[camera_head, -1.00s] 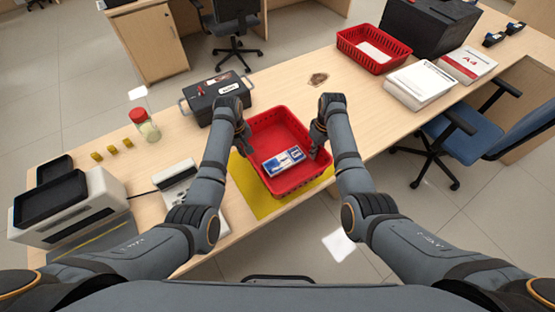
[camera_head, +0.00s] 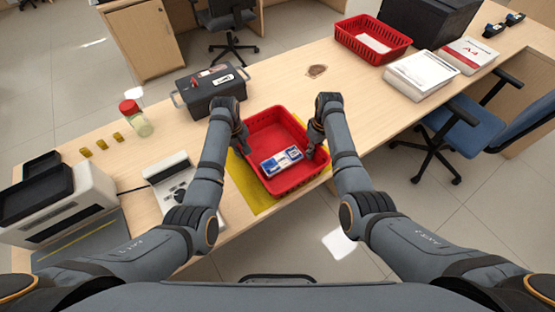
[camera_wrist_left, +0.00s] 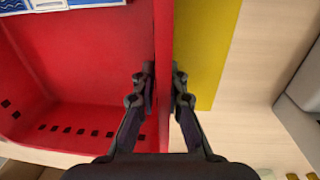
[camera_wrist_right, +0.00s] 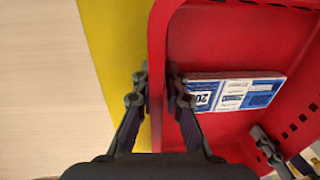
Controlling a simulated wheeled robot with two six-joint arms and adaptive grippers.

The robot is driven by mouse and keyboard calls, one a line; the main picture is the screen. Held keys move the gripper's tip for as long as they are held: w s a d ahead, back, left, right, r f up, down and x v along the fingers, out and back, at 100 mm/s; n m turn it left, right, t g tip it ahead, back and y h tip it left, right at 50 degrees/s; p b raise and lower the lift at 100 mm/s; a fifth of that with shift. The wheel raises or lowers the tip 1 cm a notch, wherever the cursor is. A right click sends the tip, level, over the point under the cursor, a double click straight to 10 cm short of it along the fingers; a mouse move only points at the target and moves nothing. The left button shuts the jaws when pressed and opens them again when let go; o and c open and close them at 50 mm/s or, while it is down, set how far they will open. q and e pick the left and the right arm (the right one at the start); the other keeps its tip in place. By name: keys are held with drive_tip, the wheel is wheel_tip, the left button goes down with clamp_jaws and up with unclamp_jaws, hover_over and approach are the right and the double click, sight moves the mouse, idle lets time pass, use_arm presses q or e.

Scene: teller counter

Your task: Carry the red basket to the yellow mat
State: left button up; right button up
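The red basket (camera_head: 285,182) is in the middle of the head view, over the yellow mat (camera_head: 240,184). Mat shows along its left and front sides; whether the basket touches the mat I cannot tell. A blue-and-white banknote bundle (camera_head: 281,160) lies inside the basket. My left gripper (camera_wrist_left: 163,88) is shut on the basket's left wall (camera_wrist_left: 163,30), one finger on each side. My right gripper (camera_wrist_right: 158,90) is shut on the opposite wall (camera_wrist_right: 157,50) in the same way.
A black cash box (camera_head: 213,92) stands behind the basket at left. A card terminal (camera_head: 183,184), a jar (camera_head: 135,118) and a printer (camera_head: 60,205) are further left. Another red basket (camera_head: 373,40) and paper stacks (camera_head: 422,76) are at back right. Counter between is mostly clear.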

use_arm(q)
drive_tip(key=shift+o, duration=1.1)
drive_tip(key=shift+s+r, duration=0.1)
drive_tip(key=shift+r, duration=0.05)
use_arm(e)
drive_tip(key=shift+o, duration=1.1)
drive_tip(key=shift+s+r, duration=0.1)
use_arm(q)
wheel_tip(320, 180, up, 12)
drive_tip(key=shift+s+a, duration=0.3)
drive_tip(key=shift+a, duration=0.15)
use_arm(e)
wheel_tip(320, 180, up, 12)
drive_tip(key=d, duration=0.1)
drive_tip(key=shift+w, duration=0.35)
